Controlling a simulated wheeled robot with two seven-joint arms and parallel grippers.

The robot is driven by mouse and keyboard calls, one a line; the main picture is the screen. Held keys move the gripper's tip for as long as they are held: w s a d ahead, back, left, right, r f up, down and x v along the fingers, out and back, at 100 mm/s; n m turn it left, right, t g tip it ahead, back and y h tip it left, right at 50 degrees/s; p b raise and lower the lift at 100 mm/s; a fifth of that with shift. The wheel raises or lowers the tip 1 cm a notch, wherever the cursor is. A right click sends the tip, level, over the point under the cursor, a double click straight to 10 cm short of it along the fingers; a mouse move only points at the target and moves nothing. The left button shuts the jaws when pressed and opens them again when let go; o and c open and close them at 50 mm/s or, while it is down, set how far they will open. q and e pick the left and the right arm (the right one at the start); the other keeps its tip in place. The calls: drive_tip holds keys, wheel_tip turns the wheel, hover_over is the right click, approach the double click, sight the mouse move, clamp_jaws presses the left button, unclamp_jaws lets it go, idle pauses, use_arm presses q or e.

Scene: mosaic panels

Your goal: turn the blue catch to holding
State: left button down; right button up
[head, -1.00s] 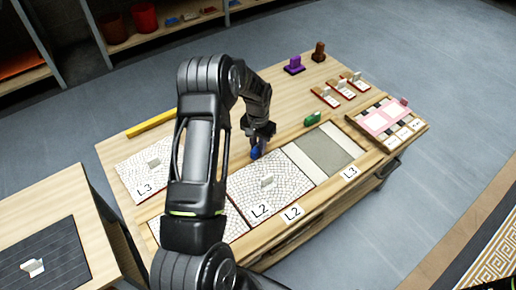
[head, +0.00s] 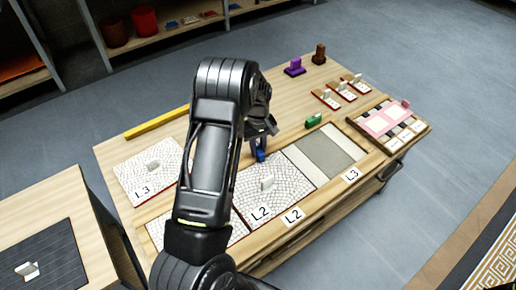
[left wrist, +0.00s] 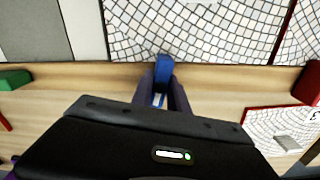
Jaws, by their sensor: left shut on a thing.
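The blue catch (head: 261,155) stands at the back edge of the white mosaic panel marked L2 (head: 281,185). My left gripper (head: 259,146) reaches down over it and is shut on it. In the left wrist view the blue catch (left wrist: 162,75) sits between the two dark fingers (left wrist: 163,92), with its far end at the edge of the mosaic panel (left wrist: 200,30). The fingers hide part of the catch, so I cannot tell its setting. My right gripper is not in view.
A green catch (head: 314,120) stands to the right, behind the grey panel (head: 322,150). Another mosaic panel marked L3 (head: 135,172) lies at the left, near a yellow bar (head: 157,122). Purple (head: 294,66) and brown (head: 319,53) blocks stand at the back.

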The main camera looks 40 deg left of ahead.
sight(258, 148)
use_arm(q)
drive_tip(key=shift+n, duration=1.3)
drive_tip(key=c, duration=1.3)
unclamp_jaws()
wheel_tip(258, 148, up, 8)
drive_tip(key=shift+f+p, duration=0.1)
drive_tip(key=shift+p, duration=0.25)
